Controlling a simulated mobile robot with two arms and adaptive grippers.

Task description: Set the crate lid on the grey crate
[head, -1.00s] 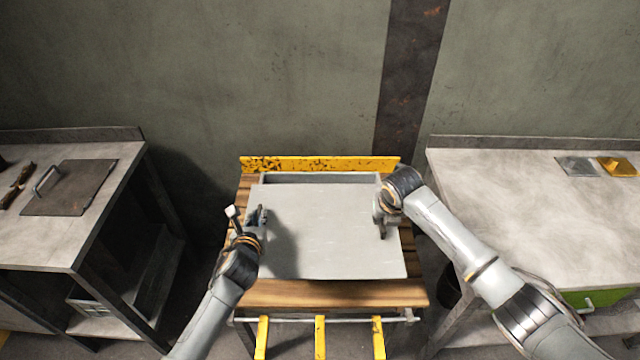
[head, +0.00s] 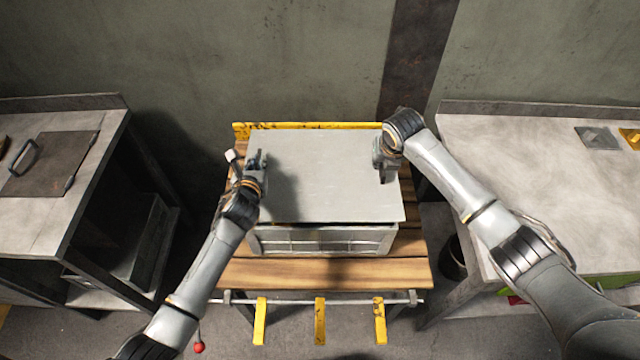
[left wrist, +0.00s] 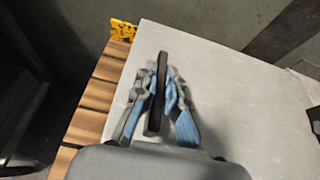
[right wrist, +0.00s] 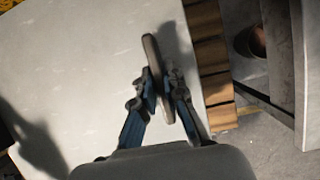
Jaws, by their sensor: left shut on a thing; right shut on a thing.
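The crate lid (head: 320,180) is a flat light grey panel with a dark bar handle near each side. It lies over the grey crate (head: 322,241), whose ribbed front wall shows below the lid's front edge. A dark gap shows under that edge, so I cannot tell whether the lid rests on the rim. My left gripper (head: 258,163) is shut on the left handle (left wrist: 155,105), seen between its fingers in the left wrist view. My right gripper (head: 383,167) is shut on the right handle (right wrist: 151,55). The crate's inside and back rim are hidden.
The crate stands on a wooden-slat cart (head: 320,273) with a yellow back rail (head: 300,128). A bench (head: 60,215) with a dark handled plate (head: 55,163) stands left. Another bench (head: 520,170) stands right. A wall is close behind.

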